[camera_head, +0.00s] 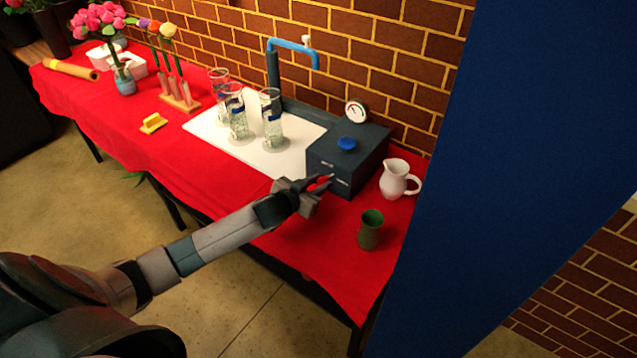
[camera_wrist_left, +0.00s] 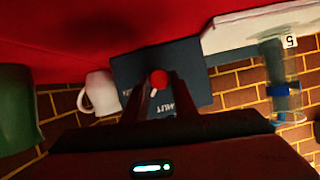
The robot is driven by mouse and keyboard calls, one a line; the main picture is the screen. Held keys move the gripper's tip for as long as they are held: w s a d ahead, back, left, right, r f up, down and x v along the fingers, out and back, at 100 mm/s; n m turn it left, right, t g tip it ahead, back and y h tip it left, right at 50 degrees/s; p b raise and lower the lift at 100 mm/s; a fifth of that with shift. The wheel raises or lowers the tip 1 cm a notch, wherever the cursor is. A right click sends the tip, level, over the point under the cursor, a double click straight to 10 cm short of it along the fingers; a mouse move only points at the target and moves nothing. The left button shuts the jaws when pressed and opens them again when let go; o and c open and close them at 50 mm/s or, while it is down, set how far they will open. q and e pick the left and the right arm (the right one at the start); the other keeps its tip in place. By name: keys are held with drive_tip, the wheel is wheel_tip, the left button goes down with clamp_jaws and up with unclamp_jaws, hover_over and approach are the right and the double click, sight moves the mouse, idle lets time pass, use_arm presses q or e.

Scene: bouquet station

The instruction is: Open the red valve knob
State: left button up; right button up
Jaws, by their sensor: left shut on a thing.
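The red valve knob (camera_wrist_left: 159,79) shows as a round red cap between my left fingertips in the left wrist view. It sits at the dark grey box (camera_head: 352,150), which also shows in the wrist view (camera_wrist_left: 130,70). My left gripper (camera_head: 326,183) reaches the front face of this box from the left and is shut on the knob, and in the wrist view its fingers (camera_wrist_left: 160,88) lie on either side of it. In the head view the gripper mostly hides the knob. My right gripper is not in view.
A blue knob (camera_head: 347,144) and a gauge (camera_head: 356,112) are on the box. A white pitcher (camera_head: 395,179) and green cup (camera_head: 371,230) stand to the right. Several glass cylinders (camera_head: 271,117) stand on the white tray (camera_head: 297,162). A blue panel (camera_head: 510,150) borders the right.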

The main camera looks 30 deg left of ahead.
use_arm(q)
drive_tip(key=shift+d+m+y, duration=0.1)
drive_tip(key=shift+m+y, duration=0.2)
drive_tip(key=shift+m, duration=0.1)
drive_tip(key=shift+m+y, duration=0.3)
drive_tip(key=shift+d+f+m+t+y, duration=0.15)
drive_tip(key=shift+m+y, duration=0.15)
drive_tip(key=shift+m, duration=0.15)
drive_tip(key=shift+f+m+t+y, duration=0.15)
drive_tip(key=shift+m+y, duration=0.15)
drive_tip(key=shift+m, duration=0.15)
drive_tip(key=shift+s+m, duration=0.1)
drive_tip(key=shift+m, duration=0.2)
drive_tip(key=m+t+y+b, duration=0.1)
drive_tip(key=m+b, duration=0.1)
drive_tip(key=shift+d+m+y, duration=0.1)
drive_tip(key=shift+m+y, duration=0.2)
drive_tip(key=shift+m, duration=0.1)
drive_tip(key=shift+b, duration=0.3)
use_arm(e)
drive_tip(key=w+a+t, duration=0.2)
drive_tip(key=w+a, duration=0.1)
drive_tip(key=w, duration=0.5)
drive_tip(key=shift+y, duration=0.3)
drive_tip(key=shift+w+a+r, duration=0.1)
use_arm(q)
drive_tip(key=o, duration=1)
drive_tip(key=shift+r, duration=0.1)
